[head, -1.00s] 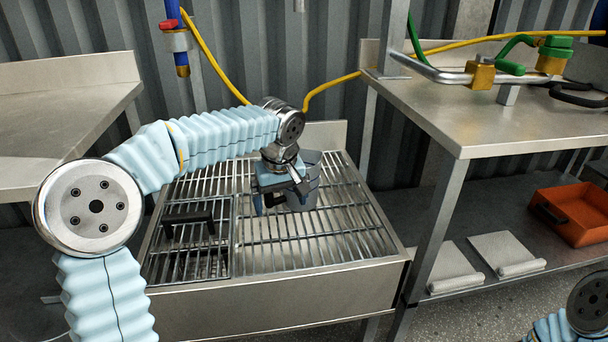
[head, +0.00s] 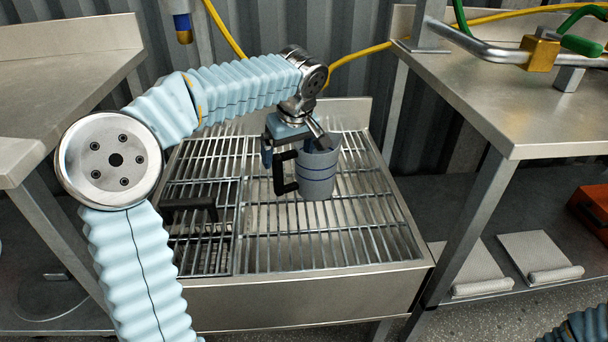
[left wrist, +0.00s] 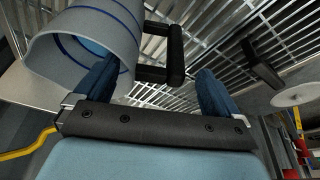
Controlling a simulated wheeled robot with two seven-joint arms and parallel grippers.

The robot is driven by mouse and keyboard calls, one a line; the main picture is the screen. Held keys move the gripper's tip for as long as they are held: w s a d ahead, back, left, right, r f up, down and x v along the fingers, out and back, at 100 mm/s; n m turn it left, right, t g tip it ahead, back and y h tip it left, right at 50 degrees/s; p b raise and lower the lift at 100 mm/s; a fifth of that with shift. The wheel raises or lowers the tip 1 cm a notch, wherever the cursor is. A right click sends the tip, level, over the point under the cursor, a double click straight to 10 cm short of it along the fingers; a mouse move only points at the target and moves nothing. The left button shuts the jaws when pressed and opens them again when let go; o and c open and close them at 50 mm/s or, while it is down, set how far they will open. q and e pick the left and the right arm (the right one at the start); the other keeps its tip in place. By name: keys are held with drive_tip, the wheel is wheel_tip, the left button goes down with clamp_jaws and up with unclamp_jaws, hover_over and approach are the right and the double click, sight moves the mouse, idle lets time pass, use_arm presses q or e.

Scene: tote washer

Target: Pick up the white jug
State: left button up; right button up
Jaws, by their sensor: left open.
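The white jug (head: 319,172) looks pale grey with blue bands and a black handle (head: 284,174). It stands upright on the slatted metal rack, handle to the left. My left gripper (head: 292,150) is open and above the handle side, one finger left of the handle and the other over the jug's rim. In the left wrist view the jug (left wrist: 110,30) is at upper left, with its handle (left wrist: 165,62) in the gap between the open fingers (left wrist: 156,82). I cannot tell whether either finger touches the jug. My right gripper is out of view.
The rack (head: 335,245) has a black handle-like bar (head: 188,204) at its left. A steel table (head: 500,95) with pipes and a yellow hose stands right, another bench (head: 70,85) left. An orange-red bin (head: 592,212) sits on the lower right shelf.

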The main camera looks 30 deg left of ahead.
sight(286, 160)
use_arm(q)
drive_tip(key=x, duration=0.5)
drive_tip(key=shift+w+a, duration=0.1)
drive_tip(key=shift+a, duration=0.05)
drive_tip(key=shift+r, duration=0.1)
clamp_jaws()
drive_tip(key=shift+r, duration=0.1)
